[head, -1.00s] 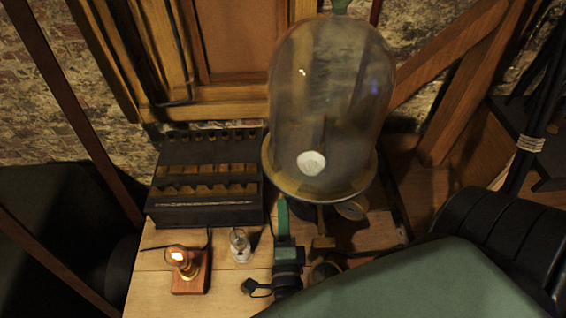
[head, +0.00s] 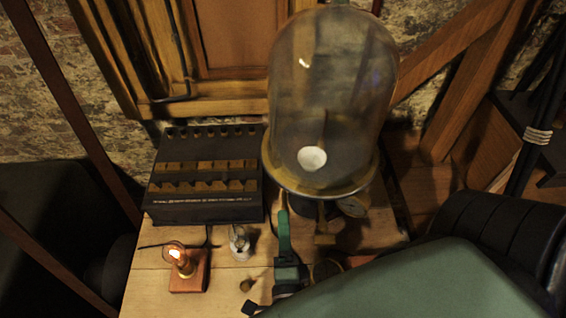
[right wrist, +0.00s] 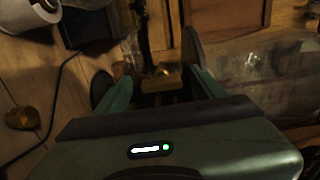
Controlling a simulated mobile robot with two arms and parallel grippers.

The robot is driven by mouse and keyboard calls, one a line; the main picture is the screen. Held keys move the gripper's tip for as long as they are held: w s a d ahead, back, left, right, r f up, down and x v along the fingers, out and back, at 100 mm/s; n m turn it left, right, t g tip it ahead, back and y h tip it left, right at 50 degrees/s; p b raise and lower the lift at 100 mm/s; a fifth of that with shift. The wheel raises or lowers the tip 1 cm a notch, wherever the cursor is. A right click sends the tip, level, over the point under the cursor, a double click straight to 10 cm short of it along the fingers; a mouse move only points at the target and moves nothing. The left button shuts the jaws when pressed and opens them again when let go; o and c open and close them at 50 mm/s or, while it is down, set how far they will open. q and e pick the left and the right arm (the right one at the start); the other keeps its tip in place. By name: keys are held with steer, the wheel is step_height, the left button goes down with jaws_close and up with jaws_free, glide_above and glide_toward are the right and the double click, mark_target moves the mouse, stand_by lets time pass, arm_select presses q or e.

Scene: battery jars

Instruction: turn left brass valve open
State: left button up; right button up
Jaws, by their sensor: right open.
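The brass valve (head: 324,232) sticks out from under the front of the bell jar's base in the head view. In the right wrist view the brass valve (right wrist: 160,80) shows as a small block with a dark stem between my fingers. My right gripper (right wrist: 150,72) is open, with one green finger on each side of the valve. I cannot tell whether either finger touches it. In the head view one upright green finger shows just left of the valve, and my green arm hides much of the rest. My left gripper is in neither view.
The glass bell jar (head: 333,90) stands behind the valve. A black rack (head: 205,205) stands at the left. A lit bulb on a wooden block (head: 188,284), a small glass jar (head: 240,243) and a small brass piece (head: 247,285) stand on the table's front left.

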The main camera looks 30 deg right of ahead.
steer(key=shift+b+v, duration=0.35)
steer(key=shift+v, duration=1.3)
